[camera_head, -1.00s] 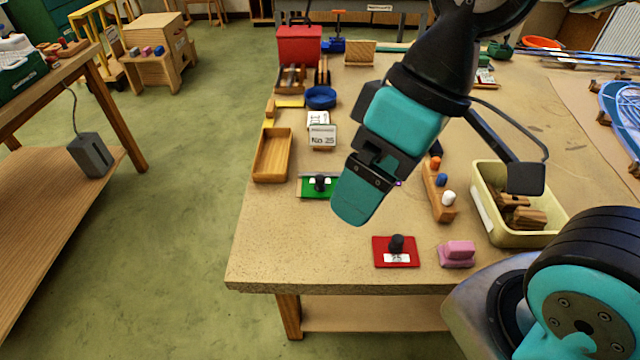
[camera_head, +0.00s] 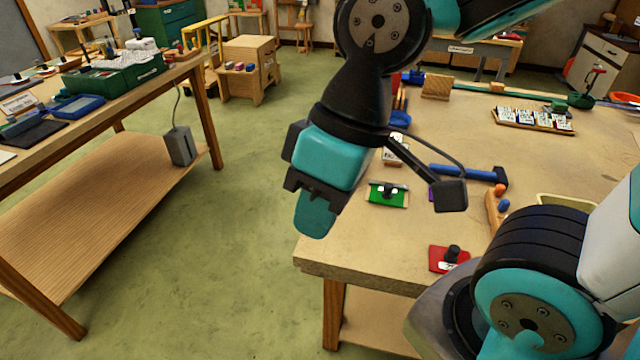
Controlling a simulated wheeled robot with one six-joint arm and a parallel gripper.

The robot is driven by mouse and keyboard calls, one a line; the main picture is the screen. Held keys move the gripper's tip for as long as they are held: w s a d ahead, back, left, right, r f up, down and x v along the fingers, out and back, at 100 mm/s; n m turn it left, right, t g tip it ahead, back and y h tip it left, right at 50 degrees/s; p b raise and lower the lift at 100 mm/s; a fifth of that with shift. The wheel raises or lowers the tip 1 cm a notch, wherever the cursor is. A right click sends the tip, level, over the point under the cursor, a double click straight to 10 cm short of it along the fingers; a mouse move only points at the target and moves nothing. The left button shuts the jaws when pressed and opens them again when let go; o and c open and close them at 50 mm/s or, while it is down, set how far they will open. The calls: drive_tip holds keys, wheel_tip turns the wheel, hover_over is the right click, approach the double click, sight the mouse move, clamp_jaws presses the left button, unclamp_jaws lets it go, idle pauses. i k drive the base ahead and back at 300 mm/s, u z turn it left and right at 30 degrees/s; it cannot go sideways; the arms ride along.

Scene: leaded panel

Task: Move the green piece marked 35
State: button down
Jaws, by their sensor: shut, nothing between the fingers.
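The green piece (camera_head: 377,197) lies flat on the table, with a black knob and a white label. The label's number is too small to read. My gripper (camera_head: 314,222) is shut and empty, pointing down over the table's left edge. It is to the left of the green piece and apart from it in the picture.
A red piece (camera_head: 437,260) with a black knob lies near the front edge of the table (camera_head: 340,257). A blue-handled tool (camera_head: 462,173) lies behind. On the left is another bench (camera_head: 85,215) holding a green crate (camera_head: 120,72). Green floor lies between.

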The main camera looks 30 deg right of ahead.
sight(386, 194)
drive_tip(key=u, duration=1)
drive_tip(key=i, duration=3.25)
drive_tip(key=z, duration=3.05)
drive_tip(key=i, duration=1.55)
drive_tip(key=z, duration=1.45)
